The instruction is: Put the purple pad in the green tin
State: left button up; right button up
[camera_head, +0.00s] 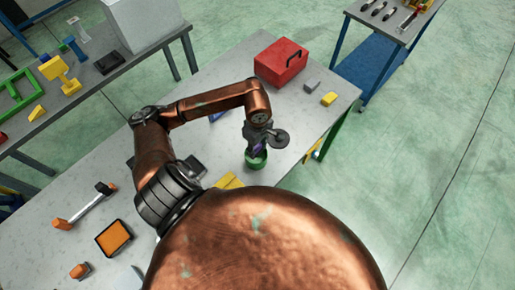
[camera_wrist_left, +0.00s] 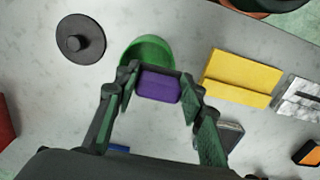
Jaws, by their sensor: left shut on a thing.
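The purple pad (camera_wrist_left: 158,87) is between the fingertips of my left gripper (camera_wrist_left: 155,88) in the left wrist view. The gripper is shut on it. The pad overlaps the near part of the green tin (camera_wrist_left: 146,48) in that view. The tin's round rim and part of its inside show beyond the pad. In the head view my left gripper (camera_head: 259,142) points down over the green tin (camera_head: 256,159), with a little of the purple pad (camera_head: 257,149) visible at the tin's top. I cannot tell whether the pad is below the rim. My right gripper is not in view.
A dark round lid-like disc with a knob (camera_wrist_left: 80,38) lies beside the tin. A yellow block (camera_wrist_left: 240,78) is on the other side. A red toolbox (camera_head: 281,62), a grey block (camera_head: 312,86) and a small yellow block (camera_head: 329,99) sit toward the table's far end.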

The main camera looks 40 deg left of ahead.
aim_at(257, 149)
pick_arm(q)
jog(key=shift+w+a+f, duration=0.3)
jog(key=shift+w+f, duration=0.05)
jog(key=shift+f, duration=0.2)
jog(key=shift+w+a+f, duration=0.3)
jog(key=shift+f, duration=0.2)
jog(key=f+p, duration=0.2)
jog(key=f, duration=0.1)
jog(key=shift+w+a, duration=0.15)
jog(key=shift+w, duration=0.05)
jog(key=shift+f, duration=0.4)
jog(key=shift+f, duration=0.1)
jog(key=shift+a+f+b, duration=0.1)
jog(key=shift+f+b, duration=0.15)
jog(key=shift+b, duration=0.2)
jog(key=shift+f+b, duration=0.3)
jog(key=shift+b, duration=0.1)
jog(key=o, duration=1.3)
